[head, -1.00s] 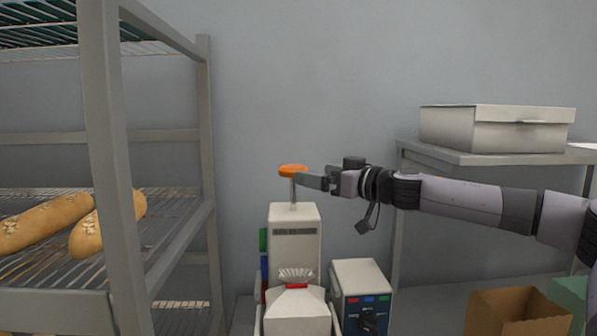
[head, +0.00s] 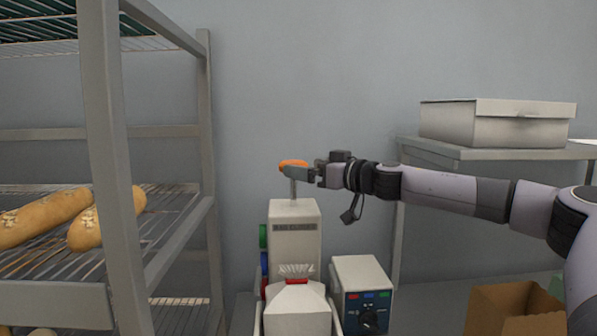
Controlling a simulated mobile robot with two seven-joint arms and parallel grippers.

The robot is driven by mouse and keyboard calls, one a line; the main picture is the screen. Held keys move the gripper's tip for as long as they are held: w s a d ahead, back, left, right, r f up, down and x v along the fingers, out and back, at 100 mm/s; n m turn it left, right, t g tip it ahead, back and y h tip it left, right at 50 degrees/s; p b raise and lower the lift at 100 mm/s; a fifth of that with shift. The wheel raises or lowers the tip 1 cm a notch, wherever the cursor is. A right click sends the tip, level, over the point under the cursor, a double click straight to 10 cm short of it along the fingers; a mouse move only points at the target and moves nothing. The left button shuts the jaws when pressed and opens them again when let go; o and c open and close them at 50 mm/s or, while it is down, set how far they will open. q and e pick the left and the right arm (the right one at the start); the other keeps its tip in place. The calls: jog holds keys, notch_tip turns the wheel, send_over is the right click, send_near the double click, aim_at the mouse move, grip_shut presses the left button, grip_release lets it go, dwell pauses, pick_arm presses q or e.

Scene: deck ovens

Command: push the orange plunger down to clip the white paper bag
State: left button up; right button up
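The orange plunger (head: 291,163) tops a thin metal rod that stands up from a white clipping machine (head: 295,222). The rod shows between the plunger and the machine, so the plunger is raised. The white paper bag (head: 297,312) sits at the front of the machine, with its gathered neck at a red part (head: 297,282). My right gripper (head: 296,173) comes in from the right with its fingers at the plunger, overlapping its right part. I cannot tell whether they touch it, or whether the fingers are open or shut. My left gripper is not in view.
A rack (head: 108,160) with bread loaves (head: 45,218) stands at left. A control box (head: 361,290) stands right of the machine. A shelf (head: 480,152) at right bears a lidded metal box (head: 500,122). A brown paper bag (head: 512,308) is at lower right.

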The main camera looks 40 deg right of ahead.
aim_at(299, 162)
jog(key=shift+w+a+f+b, duration=0.2)
jog(key=shift+w+b, duration=0.1)
jog(key=shift+w, duration=0.2)
jog(key=shift+w+r+b, duration=0.2)
jog(key=shift+w+b, duration=0.25)
jog(key=shift+w, duration=0.7)
